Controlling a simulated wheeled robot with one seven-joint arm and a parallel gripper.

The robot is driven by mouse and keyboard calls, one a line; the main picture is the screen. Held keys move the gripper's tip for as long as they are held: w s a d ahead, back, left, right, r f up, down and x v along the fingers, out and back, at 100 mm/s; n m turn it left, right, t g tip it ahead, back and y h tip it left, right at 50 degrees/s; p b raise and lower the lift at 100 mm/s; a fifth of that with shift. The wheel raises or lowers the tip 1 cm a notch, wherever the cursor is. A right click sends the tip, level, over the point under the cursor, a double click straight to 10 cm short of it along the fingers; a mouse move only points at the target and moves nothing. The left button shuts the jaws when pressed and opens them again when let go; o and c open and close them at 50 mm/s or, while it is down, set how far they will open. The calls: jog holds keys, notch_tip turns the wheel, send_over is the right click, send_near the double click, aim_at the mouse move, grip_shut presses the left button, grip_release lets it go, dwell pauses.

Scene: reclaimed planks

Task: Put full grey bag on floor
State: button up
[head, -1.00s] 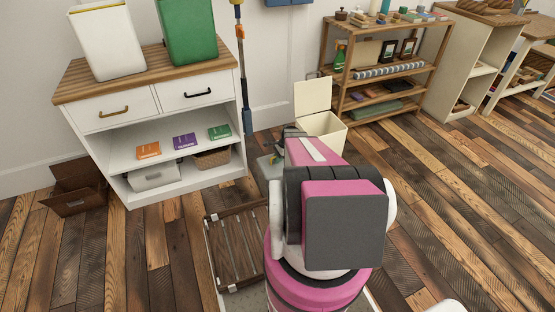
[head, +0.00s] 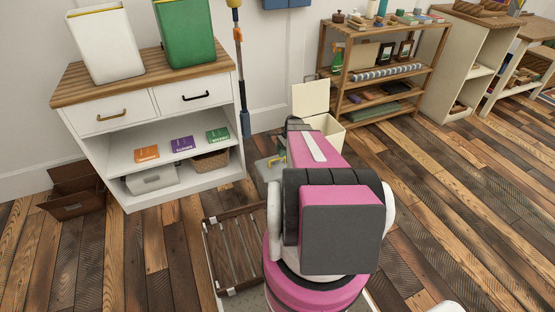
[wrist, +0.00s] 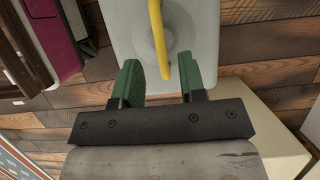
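A grey item with a yellow handle (wrist: 157,35), which I take to be the grey bag (wrist: 130,30), fills the top middle of the wrist view. In the head view the grey bag (head: 265,168) is small and partly hidden behind my arm, beside the cream bin. My gripper (wrist: 160,65) has two green fingers spread apart. The lower end of the yellow handle shows between the fingertips, and I cannot tell whether they touch it. My gripper is hidden by my arm in the head view. I cannot tell how full the bag is.
A cream bin (head: 328,128) with its lid up stands just behind my arm. A white cabinet (head: 108,150) stands at left, with a brown box (head: 75,197) beside it. A wooden shelf (head: 340,75) stands behind. The plank floor at right is clear.

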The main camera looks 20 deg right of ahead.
jog(key=v, duration=0.4)
jog(key=shift+d+r, duration=0.1)
jog(key=shift+r, duration=0.15)
jog(key=s+a+r+n+h, duration=0.2)
jog(key=s+a+r+n, duration=0.6)
jog(key=a, duration=0.3)
jog(key=s+a+r+n+h, duration=0.2)
jog(key=s+a+r+n, duration=0.7)
jog(key=a, duration=0.3)
jog(key=shift+s+r+n, duration=0.25)
jog(key=shift+s+n, duration=0.05)
jog(key=shift+s, duration=0.5)
